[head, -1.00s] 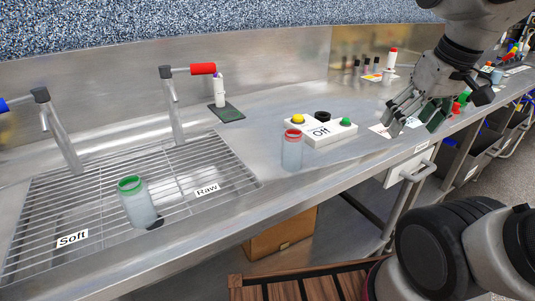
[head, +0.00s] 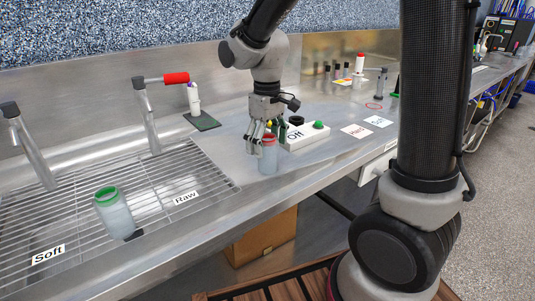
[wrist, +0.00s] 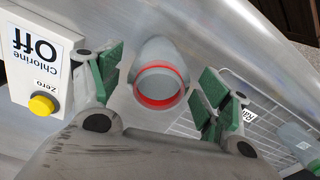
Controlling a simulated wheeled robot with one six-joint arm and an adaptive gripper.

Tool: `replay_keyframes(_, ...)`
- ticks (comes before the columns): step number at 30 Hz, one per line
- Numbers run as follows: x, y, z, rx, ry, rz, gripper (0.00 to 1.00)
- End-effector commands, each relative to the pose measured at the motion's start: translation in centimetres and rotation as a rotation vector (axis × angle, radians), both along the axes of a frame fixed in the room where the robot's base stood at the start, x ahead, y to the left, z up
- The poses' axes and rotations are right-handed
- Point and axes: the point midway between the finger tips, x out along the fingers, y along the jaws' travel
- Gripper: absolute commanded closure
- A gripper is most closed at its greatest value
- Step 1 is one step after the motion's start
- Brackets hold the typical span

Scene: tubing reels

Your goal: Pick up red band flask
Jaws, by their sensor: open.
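The red band flask (head: 268,156) stands upright on the steel counter near its front edge, a pale translucent body with a red ring at the top. In the wrist view its red-rimmed mouth (wrist: 161,87) faces the camera, between the two fingers and a little beyond them. My gripper (head: 262,143) is open just behind and above the flask in the head view, its fingers overlapping the flask's top there. In the wrist view the green finger pads (wrist: 163,88) sit apart on either side of the flask, with gaps visible.
A white control box (head: 303,134) with a yellow and a green button stands close beside the flask. A green-banded flask (head: 114,213) sits on the sink grating (head: 150,190) at left. A red-handled tap (head: 150,110) and a white bottle (head: 193,98) are behind.

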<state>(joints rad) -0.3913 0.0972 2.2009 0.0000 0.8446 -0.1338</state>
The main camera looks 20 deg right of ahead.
Motion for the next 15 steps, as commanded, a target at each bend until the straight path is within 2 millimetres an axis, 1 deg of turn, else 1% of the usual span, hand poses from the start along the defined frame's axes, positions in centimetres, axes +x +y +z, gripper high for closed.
replay_keyframes(1,-0.1,-0.2,-0.9,-0.002,0.003,-0.001,0.23)
replay_keyframes(3,-0.1,-0.1,-1.8,-0.002,0.003,0.0,0.23)
replay_keyframes(5,0.0,-0.1,-2.3,-0.001,0.001,-0.001,0.23)
replay_keyframes(8,0.0,-0.1,-2.6,0.001,-0.001,-0.001,0.23)
replay_keyframes(13,0.0,-0.1,-2.6,0.001,-0.001,-0.001,0.23)
replay_keyframes(15,0.0,-0.1,-2.6,0.001,-0.001,-0.001,0.36)
